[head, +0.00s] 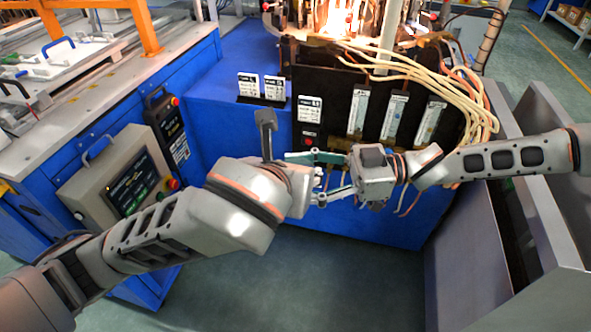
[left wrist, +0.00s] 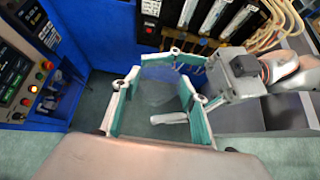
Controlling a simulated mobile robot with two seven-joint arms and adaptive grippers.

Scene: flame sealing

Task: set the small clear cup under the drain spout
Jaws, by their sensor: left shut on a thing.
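The small clear cup (left wrist: 158,92) is faint in the left wrist view, between the teal pads of my left gripper (left wrist: 160,85), which is shut on it. In the head view my left wrist hides most of that gripper and the cup. My right gripper (head: 318,178) comes in from the right with its two fingers spread. It also shows in the left wrist view (left wrist: 188,84), its fingers reaching to either side of the cup. I cannot tell whether they touch it. I cannot make out the drain spout for sure.
A black panel with gauges (head: 357,113) and pale hoses (head: 440,80) stands just behind the grippers on a blue machine base (head: 220,125). A control box (head: 125,180) is at left. Grey metal panels (head: 530,215) stand at right. Open floor (head: 330,275) lies in front.

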